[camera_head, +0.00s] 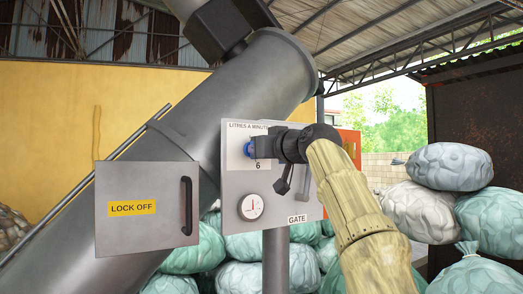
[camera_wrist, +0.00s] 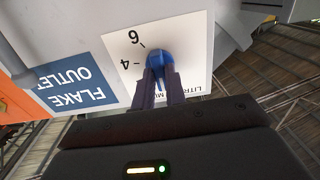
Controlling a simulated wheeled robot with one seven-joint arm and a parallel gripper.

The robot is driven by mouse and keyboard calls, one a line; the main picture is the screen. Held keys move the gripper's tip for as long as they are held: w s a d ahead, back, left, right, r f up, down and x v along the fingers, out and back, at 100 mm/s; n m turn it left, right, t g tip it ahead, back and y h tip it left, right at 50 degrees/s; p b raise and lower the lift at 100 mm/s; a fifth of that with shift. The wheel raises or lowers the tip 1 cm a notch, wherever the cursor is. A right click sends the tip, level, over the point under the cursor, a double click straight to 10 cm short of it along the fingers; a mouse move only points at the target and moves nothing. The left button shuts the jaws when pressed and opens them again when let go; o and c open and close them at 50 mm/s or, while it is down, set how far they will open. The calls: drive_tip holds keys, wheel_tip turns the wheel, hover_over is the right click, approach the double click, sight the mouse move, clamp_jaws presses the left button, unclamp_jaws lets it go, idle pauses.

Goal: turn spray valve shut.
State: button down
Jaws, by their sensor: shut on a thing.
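The spray valve is a blue knob (camera_head: 249,149) on a white dial plate marked "LITRES A MINUTE", high on the grey panel (camera_head: 235,185). The knob also shows in the wrist view (camera_wrist: 159,57), upside down relative to the print. My gripper (camera_head: 258,148) reaches in from the right, and its two fingers (camera_wrist: 160,82) are closed on the sides of the knob. The figures 6 and 4 show beside the knob in the wrist view. The rest of the scale is hidden by my fingers and gripper body. I cannot tell which mark the knob points to.
A "LOCK OFF" door (camera_head: 145,225) with a black handle is at left. A blue "FLAKE OUTLET" sign (camera_wrist: 72,86) is beside the dial. Bags (camera_head: 446,167) are piled at right.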

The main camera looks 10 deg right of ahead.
drive_tip(key=shift+w+f, duration=0.1)
drive_tip(key=shift+f, duration=0.15)
drive_tip(key=c, duration=1.5)
unclamp_jaws()
drive_tip(key=shift+o, duration=0.3)
drive_tip(key=shift+r, duration=0.1)
drive_tip(key=b+v, duration=0.7)
drive_tip(key=v, duration=1)
drive_tip(key=shift+s+b, duration=0.3)
drive_tip(key=shift+w+d, duration=0.1)
drive_tip(key=shift+w, duration=0.05)
